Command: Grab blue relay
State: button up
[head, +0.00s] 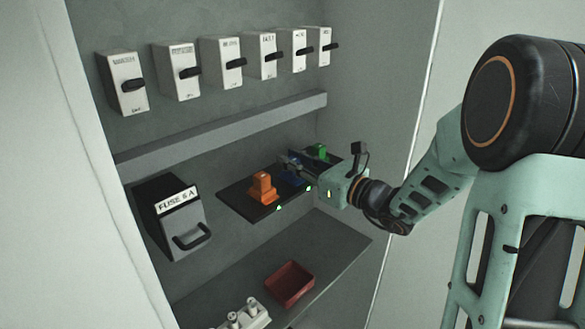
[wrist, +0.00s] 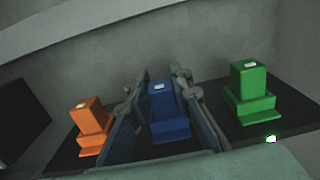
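The blue relay (wrist: 162,108) stands upright on a dark shelf (wrist: 290,132), between an orange relay and a green relay. My gripper (wrist: 160,95) is open, with one finger on each side of the blue relay. A narrow gap shows at the left finger; whether the right finger touches the relay I cannot tell. In the head view my gripper (head: 291,164) reaches in from the right over the shelf, and the blue relay (head: 292,181) is partly hidden by it.
The orange relay (wrist: 90,122) stands just left of my left finger. The green relay (wrist: 250,90) stands to the right with more room. A fuse box (head: 180,225) is left of the shelf. Switches line the wall above a grey ledge (head: 225,133). A red bin (head: 290,284) sits below.

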grip_shut()
